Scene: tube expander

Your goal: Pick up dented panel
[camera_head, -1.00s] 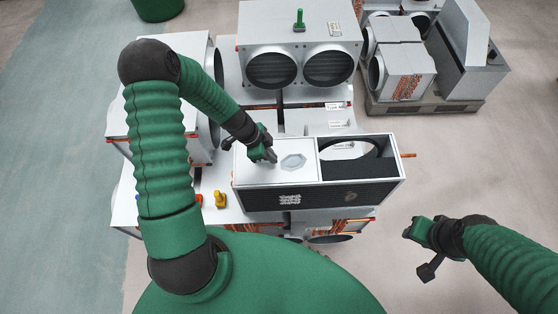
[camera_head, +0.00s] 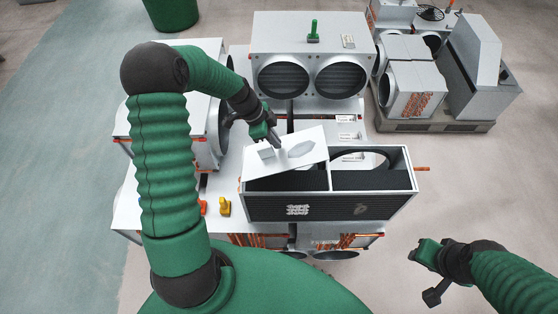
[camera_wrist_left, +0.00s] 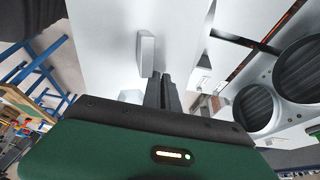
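The dented panel (camera_head: 306,143) is a flat white plate with a grey dented patch and a small block handle (camera_head: 266,152). It is tilted and raised above the left opening of a long box (camera_head: 330,205). My left gripper (camera_head: 276,141) is at the panel's left part, with its fingers close together by the handle. In the left wrist view the fingers (camera_wrist_left: 162,92) are beside the handle (camera_wrist_left: 146,53), and the panel (camera_wrist_left: 105,40) fills the upper middle. The exact contact is hidden. My right gripper (camera_head: 430,268) hangs empty over the floor at the right; its finger gap is unclear.
A unit with two round ducts (camera_head: 310,78) stands behind the box, with a green-handled tool (camera_head: 313,30) on top. A yellow tool (camera_head: 224,206) lies left of the box. More units stand on a pallet (camera_head: 430,127) at back right. The floor at the right is clear.

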